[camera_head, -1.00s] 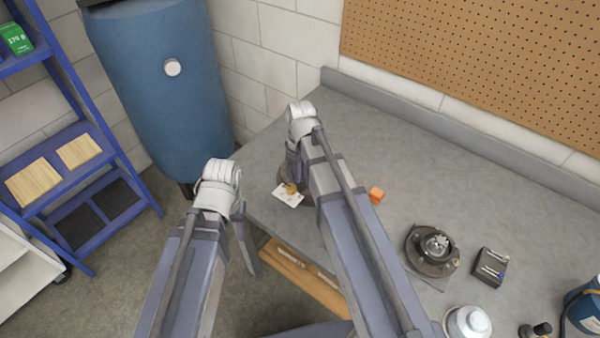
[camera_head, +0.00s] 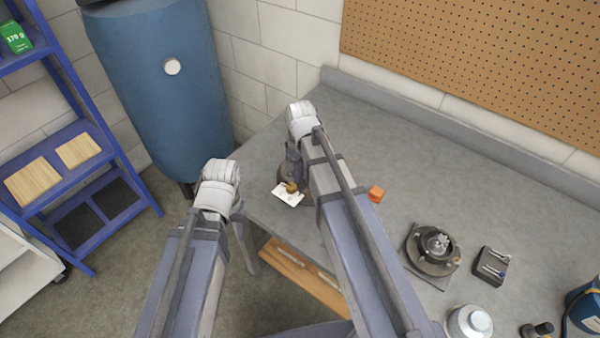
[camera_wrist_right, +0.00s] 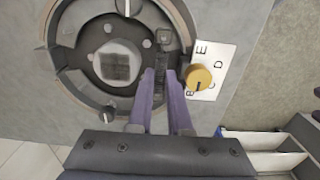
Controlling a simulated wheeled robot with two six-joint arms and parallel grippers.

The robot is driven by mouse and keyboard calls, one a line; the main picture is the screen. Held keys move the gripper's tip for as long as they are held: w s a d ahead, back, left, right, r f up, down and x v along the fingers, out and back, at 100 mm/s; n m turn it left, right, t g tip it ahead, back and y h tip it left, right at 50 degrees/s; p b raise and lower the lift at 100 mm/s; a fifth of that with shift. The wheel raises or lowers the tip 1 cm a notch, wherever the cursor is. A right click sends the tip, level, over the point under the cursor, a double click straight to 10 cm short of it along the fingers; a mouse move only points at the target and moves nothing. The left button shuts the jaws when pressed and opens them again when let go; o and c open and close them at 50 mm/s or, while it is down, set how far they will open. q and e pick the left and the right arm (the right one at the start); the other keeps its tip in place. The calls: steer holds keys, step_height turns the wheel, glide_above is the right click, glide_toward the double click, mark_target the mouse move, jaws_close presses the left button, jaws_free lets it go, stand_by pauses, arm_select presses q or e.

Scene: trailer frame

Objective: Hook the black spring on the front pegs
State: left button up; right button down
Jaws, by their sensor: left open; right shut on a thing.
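My right gripper (camera_wrist_right: 159,78) points down over a round brake-like assembly (camera_wrist_right: 66,72) with a pale hub and a dark square centre. Its purple fingers are shut on a thin dark piece, apparently the black spring (camera_wrist_right: 159,90), which is mostly hidden between them. A small square-topped peg (camera_wrist_right: 163,37) stands just beyond the fingertips; I cannot tell whether the spring touches it. In the head view the assembly (camera_head: 284,174) sits at the bench corner, largely behind my right arm. My left gripper (camera_head: 248,262) is open and hangs beside the bench edge, apart from the assembly.
A white lettered card (camera_wrist_right: 221,61) with a brass knob (camera_wrist_right: 199,77) lies beside the assembly. An orange cube (camera_head: 376,194), a second round assembly (camera_head: 433,250), a small dark block with pins (camera_head: 492,266) and a silver-topped can (camera_head: 470,322) stand further right. The bench's back is clear.

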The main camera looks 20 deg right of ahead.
steer(key=shift+f+b, duration=0.55)
steer(key=shift+f, duration=0.1)
stand_by(1.4)
steer(key=c, duration=0.8)
jaws_free()
steer(key=shift+c, duration=1.4)
steer(key=shift+r, duration=0.15)
step_height(320, 180, up, 7)
steer(key=p, duration=0.7)
steer(key=shift+s+a, duration=0.1)
